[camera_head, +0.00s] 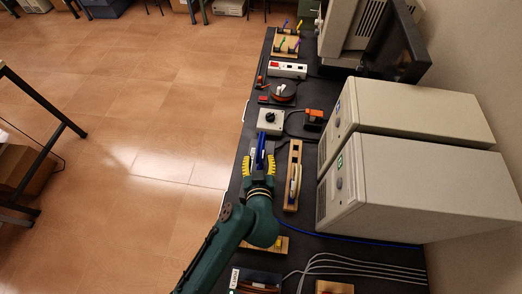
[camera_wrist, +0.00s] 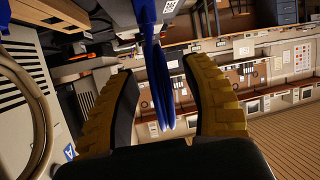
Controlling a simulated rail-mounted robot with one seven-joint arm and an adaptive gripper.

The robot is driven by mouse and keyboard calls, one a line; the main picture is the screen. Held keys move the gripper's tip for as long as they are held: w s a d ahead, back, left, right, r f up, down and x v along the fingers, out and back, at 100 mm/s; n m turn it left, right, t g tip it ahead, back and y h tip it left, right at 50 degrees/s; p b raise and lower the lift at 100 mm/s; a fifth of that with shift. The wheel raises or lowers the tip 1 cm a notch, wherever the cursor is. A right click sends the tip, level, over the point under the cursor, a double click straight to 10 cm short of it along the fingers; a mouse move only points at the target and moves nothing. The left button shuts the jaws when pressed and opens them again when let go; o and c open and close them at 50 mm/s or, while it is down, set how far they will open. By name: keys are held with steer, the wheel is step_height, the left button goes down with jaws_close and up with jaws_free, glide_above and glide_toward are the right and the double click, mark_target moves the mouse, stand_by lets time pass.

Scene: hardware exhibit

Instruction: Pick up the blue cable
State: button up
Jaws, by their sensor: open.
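The blue cable (camera_head: 261,150) is a narrow blue bundle near the table's left edge. In the wrist view the blue cable (camera_wrist: 160,85) is a looped coil, passing under a dark block with a label at the top. My gripper (camera_head: 259,161) has yellow ribbed fingers and is open around the bundle's near end. In the wrist view my gripper (camera_wrist: 160,70) has one finger on each side of the coil, with visible gaps, so neither finger clearly touches it. The dark palm pad covers the bottom of that view.
Beyond are a grey box with a black knob (camera_head: 271,122) and an orange device (camera_head: 314,119). Pale computer cases (camera_head: 415,185) fill the right side. A thin blue line (camera_head: 350,239) crosses the near table.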

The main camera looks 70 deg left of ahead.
steer(key=shift+d, duration=0.1)
jaws_close()
stand_by(0.4)
